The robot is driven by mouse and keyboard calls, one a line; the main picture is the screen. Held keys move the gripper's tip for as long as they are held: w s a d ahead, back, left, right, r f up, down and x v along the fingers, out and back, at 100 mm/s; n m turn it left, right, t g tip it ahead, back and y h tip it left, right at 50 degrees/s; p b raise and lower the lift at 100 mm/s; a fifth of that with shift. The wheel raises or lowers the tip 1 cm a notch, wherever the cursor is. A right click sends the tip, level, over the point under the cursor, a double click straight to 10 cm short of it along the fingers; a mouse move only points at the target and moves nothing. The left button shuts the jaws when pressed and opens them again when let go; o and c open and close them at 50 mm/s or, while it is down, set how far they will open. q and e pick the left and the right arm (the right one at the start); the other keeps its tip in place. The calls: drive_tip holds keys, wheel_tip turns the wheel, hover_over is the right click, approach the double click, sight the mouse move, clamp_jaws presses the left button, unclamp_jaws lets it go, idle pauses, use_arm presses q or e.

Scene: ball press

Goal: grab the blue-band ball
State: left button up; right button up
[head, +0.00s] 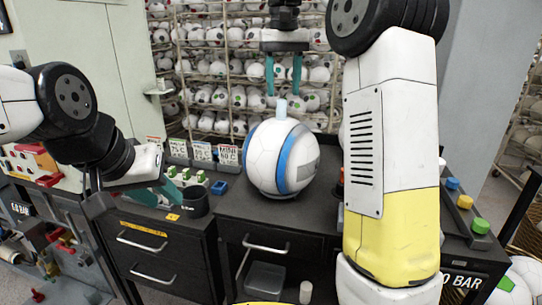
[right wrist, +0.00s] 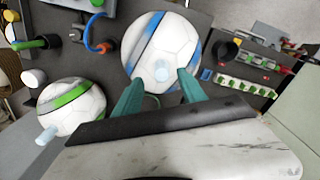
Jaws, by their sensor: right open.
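The blue-band ball (head: 262,153) is white with blue bands and sits on the dark bench. A pale blue peg (head: 281,108) stands up from its top. My right gripper (head: 283,88) is open above the ball, with its teal fingers apart and the peg below the gap. In the right wrist view the ball (right wrist: 174,38) lies beyond the fingers (right wrist: 160,85), and its peg (right wrist: 162,70) shows between them. I see no contact with the ball. My left gripper (head: 162,194) is low at the left beside a black cup; its finger gap is unclear.
A green-band ball (right wrist: 75,103) with a similar peg stands nearby in the right wrist view. The black cup (head: 194,201) and small label stands (head: 201,152) are left of the blue-band ball. Racks of balls (head: 220,65) fill the back. Coloured buttons (head: 480,226) are at the right.

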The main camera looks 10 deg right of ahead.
sight(281, 100)
wheel_tip(281, 100, down, 6)
drive_tip(key=shift+w+a+r, duration=0.1)
drive_tip(key=shift+a+r, duration=0.05)
drive_tip(key=shift+c, duration=0.5)
clamp_jaws()
idle(1.1)
